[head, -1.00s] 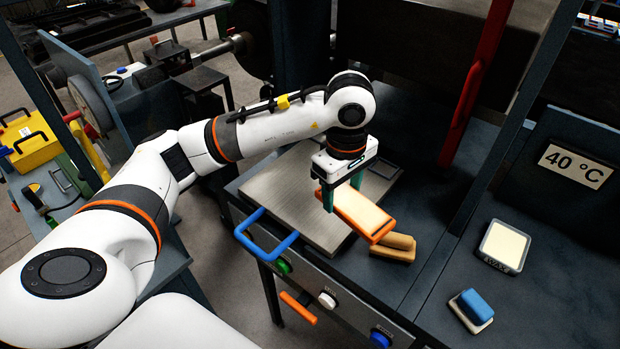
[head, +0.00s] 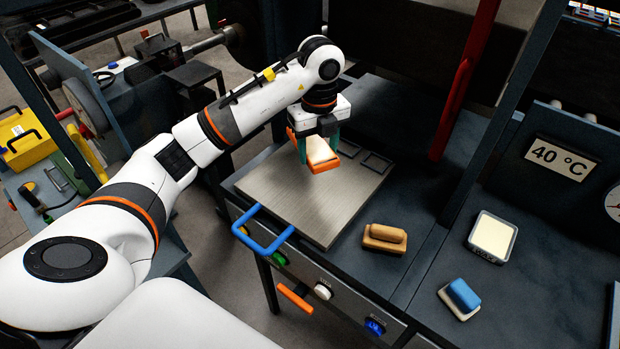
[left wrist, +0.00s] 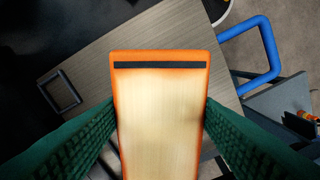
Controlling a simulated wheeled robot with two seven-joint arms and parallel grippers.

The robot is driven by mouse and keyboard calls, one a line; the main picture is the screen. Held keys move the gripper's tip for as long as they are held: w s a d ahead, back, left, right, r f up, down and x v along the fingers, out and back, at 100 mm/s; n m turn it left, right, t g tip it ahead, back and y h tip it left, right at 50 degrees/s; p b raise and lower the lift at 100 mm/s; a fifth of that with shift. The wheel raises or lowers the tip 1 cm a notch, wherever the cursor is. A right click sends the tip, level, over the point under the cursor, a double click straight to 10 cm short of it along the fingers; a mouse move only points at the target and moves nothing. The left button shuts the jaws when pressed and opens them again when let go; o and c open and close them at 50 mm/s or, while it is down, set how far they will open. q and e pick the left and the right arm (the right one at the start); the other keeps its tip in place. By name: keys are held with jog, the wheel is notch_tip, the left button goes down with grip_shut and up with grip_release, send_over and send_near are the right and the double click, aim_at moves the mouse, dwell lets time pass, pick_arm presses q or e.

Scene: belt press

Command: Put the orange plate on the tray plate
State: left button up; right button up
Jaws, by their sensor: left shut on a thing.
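The orange plate (head: 319,151) has an orange rim and a pale face, with a dark strip near one end. My left gripper (head: 319,147) is shut on it and holds it above the far part of the tray plate (head: 305,207). In the left wrist view the orange plate (left wrist: 160,120) sits between the green fingers, with the tray plate (left wrist: 180,35) below. The tray plate is a flat grey metal sheet with a blue handle (head: 262,240) at its front and square frames (head: 376,162) at its far right. My right gripper is not in view.
A wooden block (head: 384,239) lies right of the tray plate. A white-faced tray (head: 492,236) and a blue-topped block (head: 462,296) are further right. A red bar (head: 465,80) rises behind. Most of the tray plate's near surface is clear.

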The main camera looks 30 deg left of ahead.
pick_arm(q)
jog(key=shift+f+n, duration=0.2)
jog(key=shift+n, duration=0.2)
jog(key=p, duration=0.2)
send_over(316, 189)
notch_tip(316, 189, down, 6)
jog(key=shift+r, duration=0.1)
notch_tip(316, 189, down, 3)
jog(key=shift+p, duration=0.3)
jog(key=shift+f, duration=0.4)
jog(key=shift+f, duration=0.1)
jog(key=o, duration=1.3)
jog(key=shift+o, duration=0.2)
